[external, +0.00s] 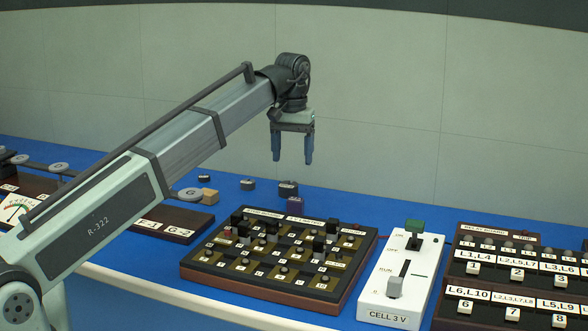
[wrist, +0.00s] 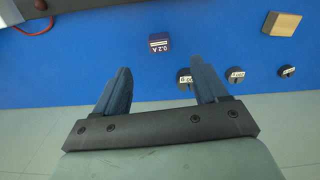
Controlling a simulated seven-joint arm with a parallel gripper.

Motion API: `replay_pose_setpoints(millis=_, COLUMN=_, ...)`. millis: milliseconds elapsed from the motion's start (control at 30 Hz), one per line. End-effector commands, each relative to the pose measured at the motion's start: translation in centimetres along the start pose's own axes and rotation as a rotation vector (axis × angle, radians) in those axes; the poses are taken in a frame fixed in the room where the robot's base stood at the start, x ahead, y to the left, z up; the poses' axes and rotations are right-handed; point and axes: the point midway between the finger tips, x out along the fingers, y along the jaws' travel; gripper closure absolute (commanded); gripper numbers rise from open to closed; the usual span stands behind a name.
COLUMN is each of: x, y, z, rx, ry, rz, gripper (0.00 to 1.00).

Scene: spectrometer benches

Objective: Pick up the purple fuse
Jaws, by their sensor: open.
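The purple fuse (external: 295,205) stands on the blue bench top, just behind the dark board with brass plates. It also shows in the wrist view (wrist: 159,43), with a white label reading 0.2 A, beyond the fingertips and between their lines. My gripper (external: 292,162) is open and empty, pointing down well above the bench. In the external view it hangs above and slightly behind the fuse. In the wrist view my gripper (wrist: 162,72) has its two blue fingers spread apart.
A dark labelled block (external: 288,188) sits close behind the fuse. Smaller dark pieces (external: 248,184) and a wooden block (external: 210,196) lie to the left. The terminal board (external: 335,285) and a white CELL 3 V box (external: 375,300) stand in front. The bench's back edge is nearby.

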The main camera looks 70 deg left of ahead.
Motion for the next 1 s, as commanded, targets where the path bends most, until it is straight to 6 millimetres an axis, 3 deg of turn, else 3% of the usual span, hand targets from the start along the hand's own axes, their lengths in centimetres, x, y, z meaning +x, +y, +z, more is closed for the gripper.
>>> replay_pose_setpoints(millis=167, x=1.1, y=0.0, z=0.0, rx=0.033, ry=0.0, rz=-0.001, gripper=0.28)
replay_pose_setpoints(millis=600, x=7.6, y=0.0, z=0.0, rx=0.03, ry=0.0, rz=-0.001, gripper=0.28)
replay_pose_setpoints(millis=1000, x=9.5, y=0.1, z=-0.2, rx=0.03, ry=0.0, rz=-0.001, gripper=0.28)
